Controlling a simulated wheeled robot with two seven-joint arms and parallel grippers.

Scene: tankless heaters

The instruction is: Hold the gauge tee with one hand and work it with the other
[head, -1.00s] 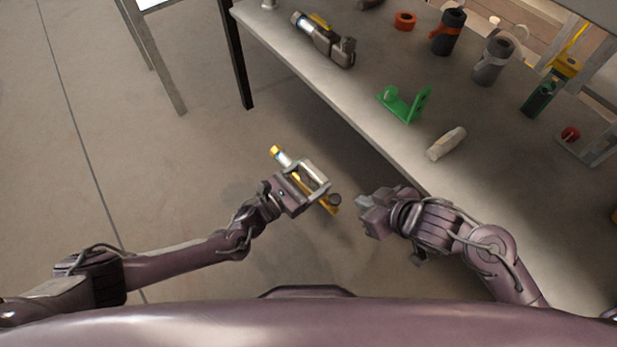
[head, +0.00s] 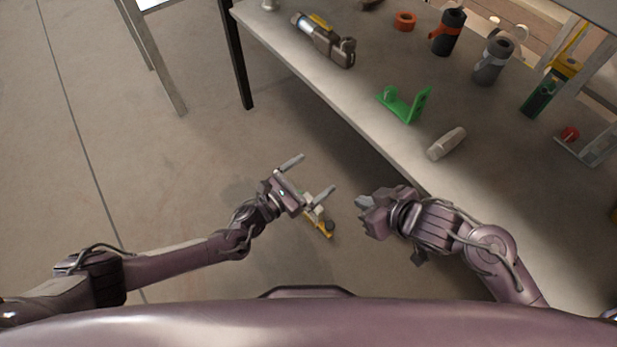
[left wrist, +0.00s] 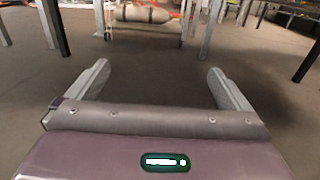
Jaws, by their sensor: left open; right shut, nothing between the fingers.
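The gauge tee (head: 326,231), with yellow, pale and dark parts, shows partly behind and below my left gripper (head: 317,173) in the head view, over the floor. The gripper hides some of it, and I cannot tell whether it is in the air or on the floor. My left gripper is open with its fingers spread wide. In the left wrist view nothing is between its fingers (left wrist: 160,85). My right gripper (head: 364,203) is shut and empty, to the right of the gauge tee and apart from it.
The workbench (head: 375,145) runs along the upper right. On it are a green bracket (head: 405,106), a pale cylinder (head: 447,143), a grey tool (head: 325,42), an orange ring (head: 404,21) and dark cups or bottles.

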